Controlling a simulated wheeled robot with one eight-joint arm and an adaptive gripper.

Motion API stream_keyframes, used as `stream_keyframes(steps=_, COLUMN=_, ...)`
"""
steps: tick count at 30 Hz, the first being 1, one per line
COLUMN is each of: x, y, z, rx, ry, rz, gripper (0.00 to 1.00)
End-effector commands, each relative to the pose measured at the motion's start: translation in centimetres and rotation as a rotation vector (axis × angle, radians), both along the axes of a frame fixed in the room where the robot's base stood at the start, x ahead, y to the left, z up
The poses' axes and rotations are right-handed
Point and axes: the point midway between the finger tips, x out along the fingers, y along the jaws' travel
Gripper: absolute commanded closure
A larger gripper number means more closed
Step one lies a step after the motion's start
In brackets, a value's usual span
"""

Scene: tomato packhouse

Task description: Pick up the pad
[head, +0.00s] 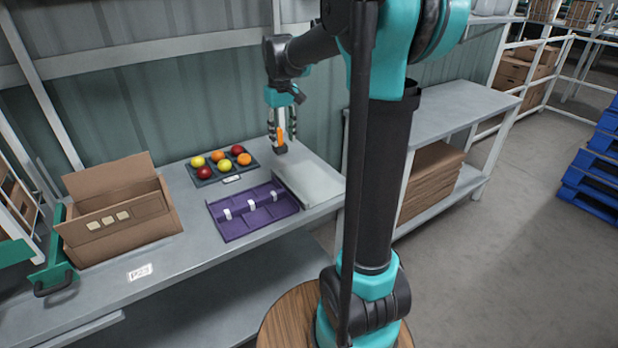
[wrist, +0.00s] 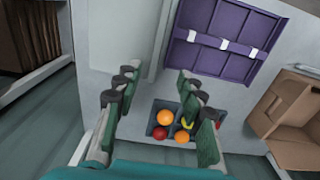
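Which thing is the pad I cannot tell for sure. A pale, flat slab (head: 308,180) lies at the right end of the bench; it also shows in the wrist view (wrist: 122,40). A shallow purple tray (head: 238,230) with white clips lies just left of it, and in the wrist view it is at the top right (wrist: 205,67). My gripper (head: 280,146) hangs pointing down above the back of the bench, behind the slab. In the wrist view its fingers (wrist: 158,92) stand apart with nothing visible held between them.
A dark tray (head: 208,182) of red, orange and yellow tomatoes sits left of my gripper. An open cardboard box (head: 120,225) stands further left, by a green tool (head: 55,272). The corrugated wall is close behind. A second bench (head: 440,112) is at the right.

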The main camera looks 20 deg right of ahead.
Motion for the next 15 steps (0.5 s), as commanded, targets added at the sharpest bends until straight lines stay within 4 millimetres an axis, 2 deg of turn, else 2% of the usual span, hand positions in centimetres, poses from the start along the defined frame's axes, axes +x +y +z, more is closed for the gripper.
stream_keyframes(steps=15, x=-0.1, y=-0.1, z=-9.6, rx=0.000, ry=-0.001, rz=-0.001, gripper=0.60)
